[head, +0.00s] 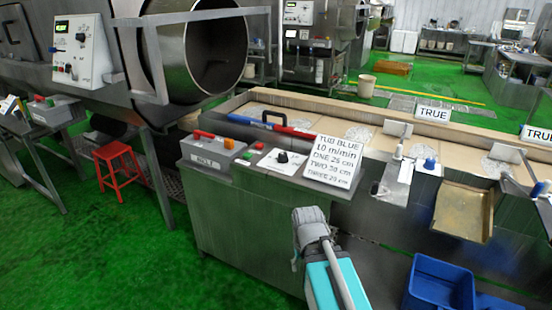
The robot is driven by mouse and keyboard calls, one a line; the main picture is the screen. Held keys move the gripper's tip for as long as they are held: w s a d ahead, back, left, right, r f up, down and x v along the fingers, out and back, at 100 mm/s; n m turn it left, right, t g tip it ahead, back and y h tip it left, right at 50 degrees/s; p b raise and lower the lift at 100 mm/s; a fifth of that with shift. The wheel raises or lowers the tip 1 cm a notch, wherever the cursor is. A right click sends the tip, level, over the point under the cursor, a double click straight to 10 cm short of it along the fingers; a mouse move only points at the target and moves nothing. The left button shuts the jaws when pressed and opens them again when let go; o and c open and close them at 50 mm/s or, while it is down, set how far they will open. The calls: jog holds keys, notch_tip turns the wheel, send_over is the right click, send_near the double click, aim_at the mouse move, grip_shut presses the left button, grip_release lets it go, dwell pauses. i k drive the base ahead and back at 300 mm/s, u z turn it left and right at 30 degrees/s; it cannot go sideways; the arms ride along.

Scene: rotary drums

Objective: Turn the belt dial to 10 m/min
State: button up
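The belt dial, seemingly the black knob (283,157) on a white plate (270,164), sits on top of the steel control cabinet in the middle of the head view. Its pointer and scale marks are too small to read. A white sign (333,161) just right of it carries a "10 m/min" line among others. My teal and grey arm rises from the bottom edge in front of the cabinet, below the dial and apart from it. I cannot make out my gripper's fingers in this view.
A grey box with a red handle (212,146) and small red and green buttons stand left of the dial. A blue and red bar tool (270,125) lies behind it. The belt table runs right. A blue tub (440,285) stands at lower right; green floor is clear at lower left.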

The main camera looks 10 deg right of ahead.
aim_at(282, 159)
jog(key=z, duration=0.1)
jog(key=i, duration=0.95)
jog(key=u, duration=0.05)
